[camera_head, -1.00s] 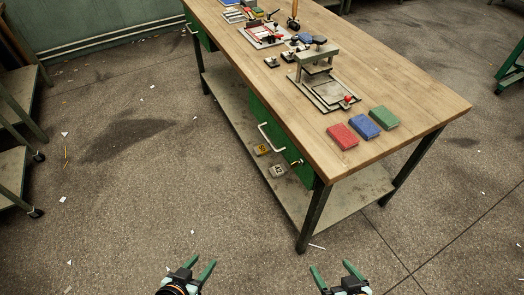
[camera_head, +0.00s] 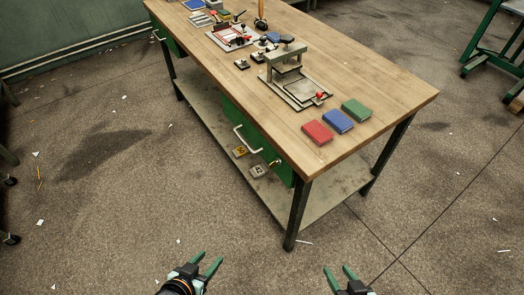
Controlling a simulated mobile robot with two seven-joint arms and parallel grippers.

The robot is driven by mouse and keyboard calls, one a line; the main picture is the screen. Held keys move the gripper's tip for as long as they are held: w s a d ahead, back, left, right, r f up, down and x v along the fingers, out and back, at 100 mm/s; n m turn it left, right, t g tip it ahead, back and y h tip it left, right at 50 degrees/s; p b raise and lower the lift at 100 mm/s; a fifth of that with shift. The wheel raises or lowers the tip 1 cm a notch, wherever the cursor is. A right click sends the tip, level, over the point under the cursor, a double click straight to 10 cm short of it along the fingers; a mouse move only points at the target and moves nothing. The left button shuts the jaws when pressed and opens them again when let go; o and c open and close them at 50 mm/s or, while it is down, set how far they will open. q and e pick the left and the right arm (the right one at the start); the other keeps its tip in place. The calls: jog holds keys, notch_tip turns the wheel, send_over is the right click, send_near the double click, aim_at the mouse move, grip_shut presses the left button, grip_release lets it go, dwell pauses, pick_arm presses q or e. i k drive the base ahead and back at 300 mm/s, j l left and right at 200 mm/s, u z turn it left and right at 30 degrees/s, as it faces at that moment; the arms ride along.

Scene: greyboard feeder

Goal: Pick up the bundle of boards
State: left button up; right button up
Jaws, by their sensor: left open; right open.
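No bundle of grey boards can be made out for certain in the head view. Three small flat blocks, red (camera_head: 317,132), blue (camera_head: 338,121) and green (camera_head: 356,110), lie in a row near the front right end of the wooden workbench (camera_head: 380,103). I cannot tell whether any of them is a bundle of boards. My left gripper (camera_head: 207,262) is open and empty at the bottom of the view, over the floor in front of the bench. My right gripper (camera_head: 338,271) is open and empty at the bottom, to the right. Both are well apart from the bench.
A press-like device (camera_head: 288,70) with a grey plate stands on the bench behind the blocks. A green drawer (camera_head: 235,118) and a lower shelf (camera_head: 205,110) are under the top. A green frame (camera_head: 490,55) stands at right.

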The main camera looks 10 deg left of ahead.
aim_at(238, 152)
jog(key=i+j+z, duration=0.2)
jog(key=j+z, duration=0.15)
jog(key=i+j+z, duration=0.15)
jog(key=j+z, duration=0.2)
jog(key=i+j+z, duration=0.15)
jog(key=j, duration=0.3)
jog(key=i+j+z, duration=0.15)
jog(key=j, duration=0.3)
jog(key=i+j, duration=0.1)
jog(key=j, duration=0.6)
jog(key=i+j+z, duration=0.1)
jog(key=j, duration=0.6)
jog(key=i+j, duration=0.1)
jog(key=j, duration=0.55)
jog(key=i+j+z, duration=0.1)
jog(key=j, duration=0.6)
